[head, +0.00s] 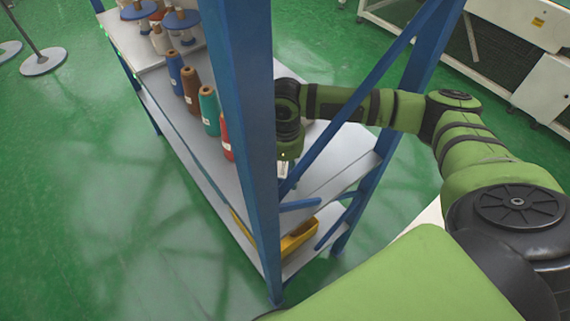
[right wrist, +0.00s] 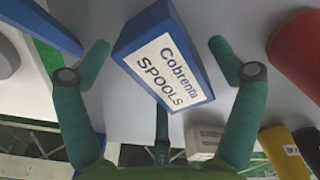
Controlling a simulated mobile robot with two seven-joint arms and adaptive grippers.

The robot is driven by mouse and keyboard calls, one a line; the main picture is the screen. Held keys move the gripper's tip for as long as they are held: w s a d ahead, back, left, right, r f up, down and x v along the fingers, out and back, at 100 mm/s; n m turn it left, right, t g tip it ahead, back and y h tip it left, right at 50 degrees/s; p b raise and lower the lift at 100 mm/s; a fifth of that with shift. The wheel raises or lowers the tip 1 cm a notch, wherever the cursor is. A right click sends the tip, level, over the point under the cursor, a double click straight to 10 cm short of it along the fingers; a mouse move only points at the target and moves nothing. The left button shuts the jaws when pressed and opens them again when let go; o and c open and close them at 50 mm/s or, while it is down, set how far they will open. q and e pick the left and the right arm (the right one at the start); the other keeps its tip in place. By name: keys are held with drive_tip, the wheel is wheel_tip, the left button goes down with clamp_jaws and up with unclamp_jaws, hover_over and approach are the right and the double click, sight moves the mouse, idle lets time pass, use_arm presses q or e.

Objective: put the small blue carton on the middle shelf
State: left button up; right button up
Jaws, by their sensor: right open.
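The small blue carton (right wrist: 165,55), with a white label reading "Cobrenta SPOOLS", is in the right wrist view, tilted in the picture against a pale grey shelf surface (right wrist: 120,20). My right gripper (right wrist: 157,45) is open, one green finger on each side of the carton, with visible gaps. In the head view my right arm reaches in behind the blue front post, and the gripper (head: 284,168) is mostly hidden over the shelf board (head: 330,165) that bears the thread cones. I cannot make out the carton there. My left gripper is not in view.
Blue, brown, teal and red cones (head: 209,110) stand left of the post. A red cone (right wrist: 300,50), a yellow one (right wrist: 283,150) and a small white box (right wrist: 203,140) are near the gripper. A diagonal blue brace (head: 360,95) crosses the rack. A yellow bin (head: 299,238) sits below.

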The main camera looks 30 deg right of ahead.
sight(285, 165)
drive_tip(key=shift+r, duration=0.15)
wheel_tip(285, 165, up, 12)
drive_tip(key=b, duration=0.2)
idle(0.5)
